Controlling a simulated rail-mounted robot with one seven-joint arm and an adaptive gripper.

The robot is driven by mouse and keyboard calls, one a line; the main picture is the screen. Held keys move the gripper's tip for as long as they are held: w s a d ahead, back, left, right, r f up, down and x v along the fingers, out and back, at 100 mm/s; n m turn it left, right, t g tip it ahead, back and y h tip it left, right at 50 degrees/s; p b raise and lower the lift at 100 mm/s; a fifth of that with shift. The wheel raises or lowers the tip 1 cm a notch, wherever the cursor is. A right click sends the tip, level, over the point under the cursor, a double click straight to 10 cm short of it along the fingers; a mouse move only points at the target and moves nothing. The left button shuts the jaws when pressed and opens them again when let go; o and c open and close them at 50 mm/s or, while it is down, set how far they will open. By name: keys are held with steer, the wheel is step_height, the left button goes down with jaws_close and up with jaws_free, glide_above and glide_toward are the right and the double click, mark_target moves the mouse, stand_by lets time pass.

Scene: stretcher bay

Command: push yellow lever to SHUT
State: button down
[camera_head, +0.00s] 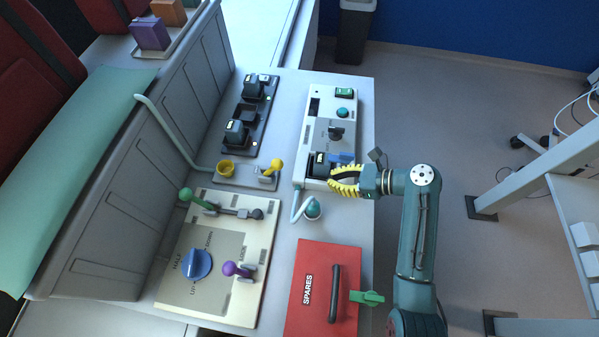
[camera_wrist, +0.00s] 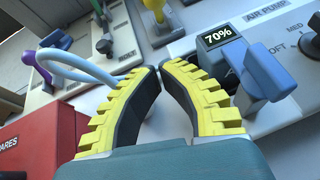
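The air pump panel (camera_head: 313,143) with a blue handle (camera_wrist: 262,72) is beside my gripper. A pale curved hose (camera_head: 297,207) lies below. A red SPARES box (camera_head: 310,262) and a green-handled lever (camera_head: 187,195) are nearer the bottom.

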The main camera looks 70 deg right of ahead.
mark_target(272, 168)
steer(key=b+x, duration=0.1)
steer(key=x, duration=0.9)
steer(key=shift+w, duration=0.1)
steer(key=shift+w+d+r, duration=0.1)
steer(key=shift+w+r, duration=0.2)
steer(key=shift+w, duration=0.3)
steer(key=shift+w+r, duration=0.25)
steer(key=shift+w, duration=0.4)
steer(key=shift+w+r, duration=0.15)
steer(key=shift+w, duration=0.3)
steer(key=shift+r, duration=0.15)
steer(key=shift+w+r+g+p, duration=0.25)
steer(key=shift+g+p, duration=0.05)
steer(key=shift+p, duration=0.8)
